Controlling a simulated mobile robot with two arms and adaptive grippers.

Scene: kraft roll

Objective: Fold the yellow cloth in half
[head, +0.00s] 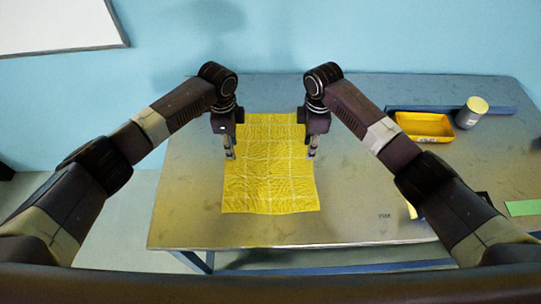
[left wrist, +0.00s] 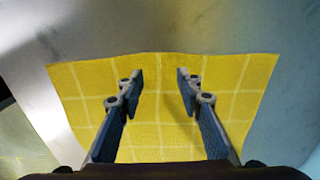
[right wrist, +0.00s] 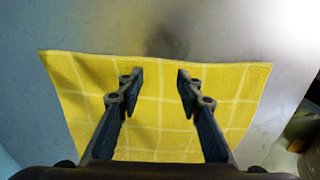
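The yellow cloth (head: 268,185) lies spread out flat on the table, with a grid of pale lines. It also shows in the left wrist view (left wrist: 158,125) and in the right wrist view (right wrist: 158,125). My left gripper (head: 230,156) is over the cloth's left edge, and my right gripper (head: 312,155) is over its right edge, both about mid-length. In the wrist views the fingers of the left gripper (left wrist: 160,78) and of the right gripper (right wrist: 157,76) are apart with nothing between them. Both seem to be above the cloth; the exact height is unclear.
The grey metal table (head: 365,215) is clear around the cloth. At the back right are a yellow bin (head: 425,126), a grey can (head: 471,113) and a blue strip (head: 500,108). A green sheet (head: 522,208) lies at the right edge. A blue wall stands behind.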

